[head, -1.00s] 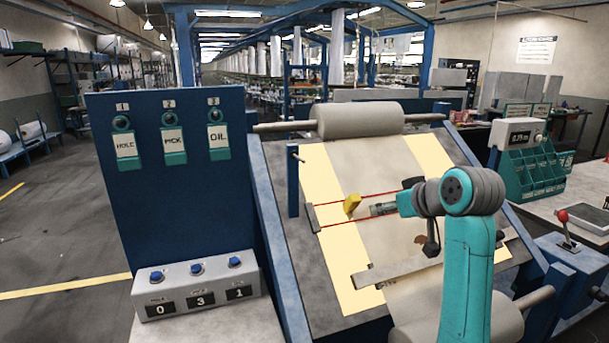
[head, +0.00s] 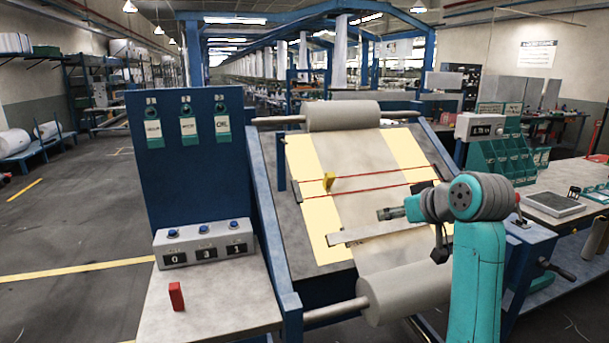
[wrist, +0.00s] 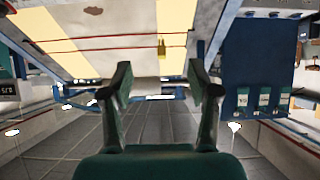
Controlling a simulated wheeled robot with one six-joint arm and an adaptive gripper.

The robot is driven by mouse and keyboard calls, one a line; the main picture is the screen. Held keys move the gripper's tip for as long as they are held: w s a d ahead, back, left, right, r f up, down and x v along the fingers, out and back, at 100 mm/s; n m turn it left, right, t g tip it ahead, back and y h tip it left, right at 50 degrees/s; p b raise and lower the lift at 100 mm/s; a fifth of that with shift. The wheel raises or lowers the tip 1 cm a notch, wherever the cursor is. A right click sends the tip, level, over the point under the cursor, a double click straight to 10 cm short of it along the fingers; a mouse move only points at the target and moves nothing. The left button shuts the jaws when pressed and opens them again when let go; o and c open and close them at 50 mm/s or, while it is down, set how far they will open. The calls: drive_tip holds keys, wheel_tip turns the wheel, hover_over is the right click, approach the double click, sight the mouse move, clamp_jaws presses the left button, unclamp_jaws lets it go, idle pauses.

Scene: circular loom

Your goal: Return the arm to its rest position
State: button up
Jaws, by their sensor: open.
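My gripper (head: 385,214) is open and empty at the end of my teal arm, in front of the loom's sloped cloth (head: 360,160). In the head view it appears just below the lower of two red threads (head: 365,190). The wrist view shows my gripper's two dark fingers (wrist: 158,92) spread well apart, with nothing between them. A yellow piece (head: 329,181) stands by the upper red thread, up and left of my gripper; it also shows in the wrist view (wrist: 162,48). The arm is bent, and part of the loom is hidden behind it.
A blue panel (head: 190,180) with three labelled tags stands left of the loom. A grey button box (head: 203,243) and a red block (head: 176,297) rest on the left table. A grey bar (head: 378,233) crosses the lower cloth. Green bins (head: 507,158) stand at the right.

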drive_tip(key=s+a+f+m, duration=0.1)
drive_tip(key=s+f, duration=0.2)
drive_tip(key=f, duration=0.8)
drive_tip(key=s+f+m, duration=0.1)
drive_tip(key=s+f, duration=0.2)
drive_tip(key=f, duration=0.8)
drive_tip(key=s+f+m+t+h, duration=0.2)
drive_tip(key=s+f, duration=1.3)
drive_tip(key=s+f+h, duration=0.1)
drive_tip(key=s+f, duration=0.1)
drive_tip(key=s, duration=0.9)
drive_tip(key=s+f+h, duration=0.1)
drive_tip(key=s+f, duration=0.1)
drive_tip(key=s, duration=0.9)
drive_tip(key=s+r+t, duration=0.1)
drive_tip(key=s+r, duration=0.3)
drive_tip(key=s, duration=0.5)
drive_tip(key=s+a+r, duration=0.1)
drive_tip(key=s+r, duration=0.3)
drive_tip(key=s, duration=0.4)
drive_tip(key=shift+s+r+t, duration=0.4)
